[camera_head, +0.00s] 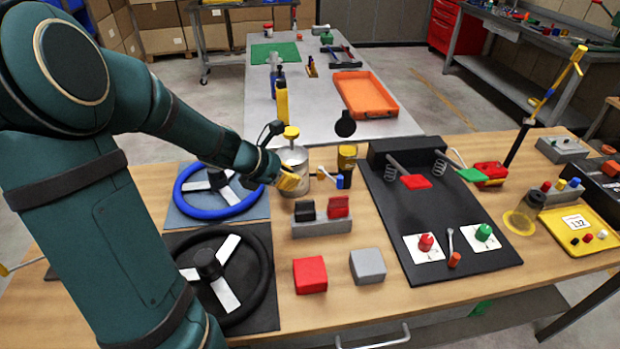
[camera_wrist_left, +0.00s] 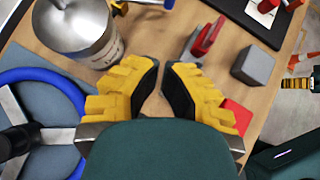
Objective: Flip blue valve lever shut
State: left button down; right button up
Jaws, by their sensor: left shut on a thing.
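A small blue part (camera_head: 340,182), which looks like the blue valve lever, stands among small fittings just right of the metal can (camera_head: 293,158). A bit of blue (camera_wrist_left: 118,8) also shows at the top edge of the left wrist view. My left gripper (camera_head: 291,181) is beside the can, left of the blue part and apart from it. In the left wrist view its yellow fingers (camera_wrist_left: 162,82) are drawn close together.
A box with black and red rockers (camera_head: 321,227) stands in front of the can. A red cube (camera_head: 310,275) and a grey cube (camera_head: 367,266) are nearer. A blue steering wheel (camera_head: 186,205) is at left, a black panel (camera_head: 415,225) at right.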

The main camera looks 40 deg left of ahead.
aim_at(337, 182)
pick_arm(q)
jog(key=b+x, duration=0.4)
jog(key=x, duration=0.5)
jog(key=shift+w+d+f, duration=0.1)
jog(key=shift+d+f, duration=0.05)
jog(key=shift+f, duration=0.1)
jog(key=w, duration=0.1)
jog(key=w+d, duration=0.1)
jog(key=w, duration=0.1)
jog(key=shift+r, duration=0.1)
jog(key=shift+w+d, duration=0.2)
jog(key=shift+w, duration=0.3)
jog(key=shift+w+d+p, duration=0.4)
jog(key=shift+w+p, duration=0.05)
jog(key=shift+w, duration=0.3)
